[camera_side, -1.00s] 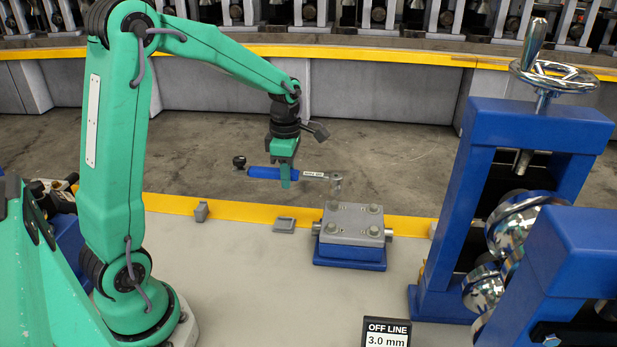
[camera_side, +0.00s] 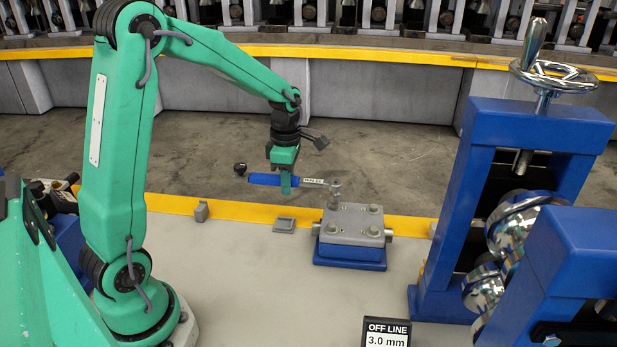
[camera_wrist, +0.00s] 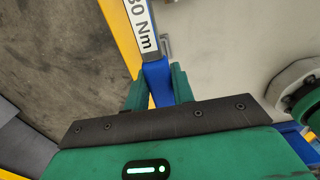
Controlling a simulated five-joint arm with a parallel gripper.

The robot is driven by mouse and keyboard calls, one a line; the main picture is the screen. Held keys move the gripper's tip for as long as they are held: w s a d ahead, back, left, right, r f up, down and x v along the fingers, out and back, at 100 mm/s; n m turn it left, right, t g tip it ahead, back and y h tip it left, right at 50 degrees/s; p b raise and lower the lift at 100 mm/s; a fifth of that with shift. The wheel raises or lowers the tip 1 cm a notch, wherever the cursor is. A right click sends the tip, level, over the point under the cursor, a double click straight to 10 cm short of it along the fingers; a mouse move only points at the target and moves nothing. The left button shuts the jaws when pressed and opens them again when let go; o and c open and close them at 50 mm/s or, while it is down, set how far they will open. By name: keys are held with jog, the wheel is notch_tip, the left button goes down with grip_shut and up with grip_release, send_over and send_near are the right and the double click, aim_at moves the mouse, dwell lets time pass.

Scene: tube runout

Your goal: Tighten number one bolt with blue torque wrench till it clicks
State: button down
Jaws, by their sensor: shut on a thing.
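My gripper (camera_side: 285,182) is shut on the blue handle of the torque wrench (camera_side: 262,179), which it holds level above the bench. The wrench's socket head (camera_side: 335,193) is down at the back left bolt of the grey block, touching or just above it; I cannot tell which. The block (camera_side: 352,223) sits on a blue base and has several bolts on top. I cannot read any bolt numbers. In the wrist view the blue handle (camera_wrist: 158,80) passes between my green fingers, with a white label reading "80 Nm" beyond it. The socket and bolts are out of that view.
A blue roller stand (camera_side: 455,200) with a handwheel and chrome rollers rises at the right. A sign (camera_side: 387,333) reads "OFF LINE 3.0 mm". Two small grey holders (camera_side: 284,225) (camera_side: 201,212) stand left of the block.

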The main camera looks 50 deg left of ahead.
jog(key=shift+f, duration=0.95)
jog(key=shift+w, duration=0.1)
jog(key=w+m, duration=0.1)
jog(key=w+a+m, duration=0.1)
jog(key=m, duration=0.1)
jog(key=shift+w+a, duration=0.1)
jog(key=shift+a, duration=0.2)
dwell(0.3)
jog(key=shift+w+a, duration=0.1)
jog(key=shift+w, duration=0.1)
